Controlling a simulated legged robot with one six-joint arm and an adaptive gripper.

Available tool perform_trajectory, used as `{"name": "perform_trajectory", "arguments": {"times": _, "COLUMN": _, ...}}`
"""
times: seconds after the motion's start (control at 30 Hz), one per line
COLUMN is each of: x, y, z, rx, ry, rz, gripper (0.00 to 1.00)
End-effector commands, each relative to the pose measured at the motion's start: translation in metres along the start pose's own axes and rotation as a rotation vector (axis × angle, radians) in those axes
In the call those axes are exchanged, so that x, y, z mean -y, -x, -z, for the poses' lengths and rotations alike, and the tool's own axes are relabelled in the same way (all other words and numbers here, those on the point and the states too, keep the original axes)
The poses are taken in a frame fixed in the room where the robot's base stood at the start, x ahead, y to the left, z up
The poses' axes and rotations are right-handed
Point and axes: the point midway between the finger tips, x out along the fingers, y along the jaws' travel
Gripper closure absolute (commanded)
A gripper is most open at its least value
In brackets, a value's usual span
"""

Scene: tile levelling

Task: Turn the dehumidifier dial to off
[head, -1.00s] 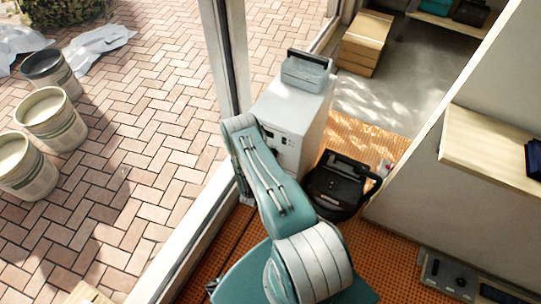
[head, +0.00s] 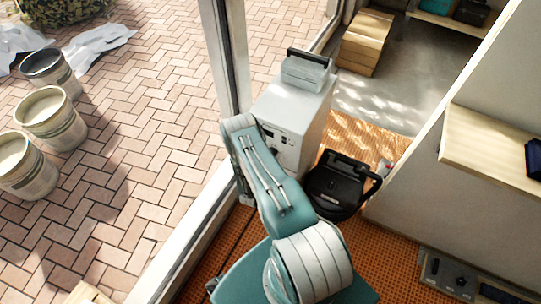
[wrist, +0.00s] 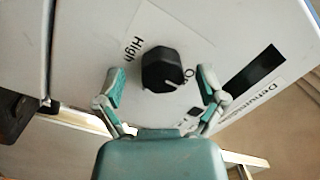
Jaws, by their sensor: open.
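The dehumidifier (head: 305,110) is a white box in the middle of the head view, with a grey handled piece on top. In the wrist view its white panel (wrist: 80,35) fills the upper part. The black dial (wrist: 162,70) sits on that panel, with the label "High" to its left and a partly hidden label starting with "O" to its right. My gripper (wrist: 162,84) is open, with one finger on each side of the dial and gaps visible between fingers and dial. The gripper is hidden in the head view.
A dark display strip (wrist: 252,68) and the word "Dehumidifier", partly cut off, are right of the dial. A black machine (head: 335,185) stands close to the right of the dehumidifier. A window frame (head: 222,60) runs along the left. A wall shelf (head: 490,150) juts out at right.

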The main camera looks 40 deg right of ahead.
Motion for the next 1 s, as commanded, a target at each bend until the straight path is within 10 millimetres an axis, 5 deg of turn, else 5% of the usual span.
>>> {"name": "perform_trajectory", "arguments": {"times": 0.53, "x": 0.0, "y": 0.1, "z": -0.002, "rx": 0.006, "ry": 0.003, "rz": 0.003, "gripper": 0.1}}
{"name": "perform_trajectory", "arguments": {"times": 1.0, "x": -0.001, "y": 0.117, "z": -0.001, "rx": 0.002, "ry": 0.002, "rz": 0.0, "gripper": 0.1}}
